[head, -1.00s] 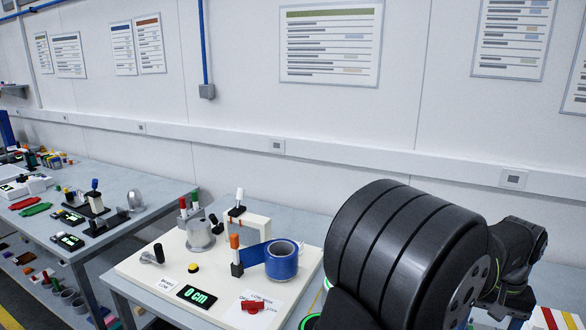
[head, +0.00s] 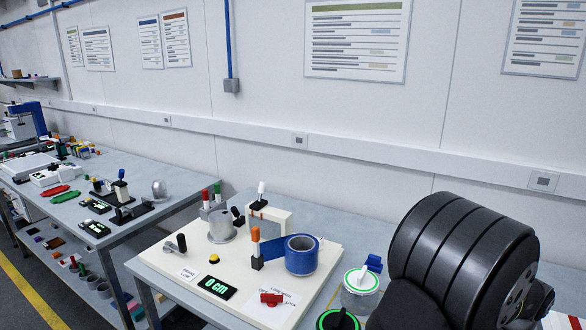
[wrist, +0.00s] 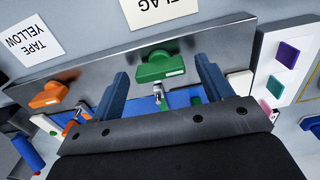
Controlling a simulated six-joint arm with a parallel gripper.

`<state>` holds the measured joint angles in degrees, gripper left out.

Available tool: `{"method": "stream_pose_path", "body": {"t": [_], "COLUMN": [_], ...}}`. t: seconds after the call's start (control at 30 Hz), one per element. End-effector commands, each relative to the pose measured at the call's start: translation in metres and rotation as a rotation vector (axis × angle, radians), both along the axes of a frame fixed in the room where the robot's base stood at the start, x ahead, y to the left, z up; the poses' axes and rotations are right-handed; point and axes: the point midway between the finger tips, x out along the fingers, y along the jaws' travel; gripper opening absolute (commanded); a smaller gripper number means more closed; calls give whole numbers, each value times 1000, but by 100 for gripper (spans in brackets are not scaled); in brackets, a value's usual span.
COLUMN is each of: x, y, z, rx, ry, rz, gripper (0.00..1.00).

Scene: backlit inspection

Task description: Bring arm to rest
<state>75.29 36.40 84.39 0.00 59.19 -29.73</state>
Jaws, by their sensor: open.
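My gripper (wrist: 161,72) shows in the wrist view with its two blue fingers spread apart and nothing held between them. A green clip-like piece (wrist: 160,67) on a metal-edged rack (wrist: 110,62) appears between and beyond the fingertips. Whether the fingers touch the rack cannot be told. An orange piece (wrist: 48,97) sits on the rack to the left. In the head view my dark ribbed arm fills the lower right, and my gripper is out of sight there.
A lidded jar (head: 361,287) stands near my arm. Another cluttered bench (head: 140,222) is at left.

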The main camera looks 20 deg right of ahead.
Motion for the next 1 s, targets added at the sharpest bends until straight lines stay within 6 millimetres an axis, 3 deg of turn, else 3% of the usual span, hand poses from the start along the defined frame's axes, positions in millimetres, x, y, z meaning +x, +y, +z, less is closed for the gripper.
{"method": "stream_pose_path", "body": {"t": [0.17,0.33,1.0], "x": [0,0,0], "y": [0,-1,-1], "z": [2,20,153], "rx": [0,-4,-4], "ry": [0,-1,-1], "rz": [-1,-5,-6], "gripper": [73,73,73]}}
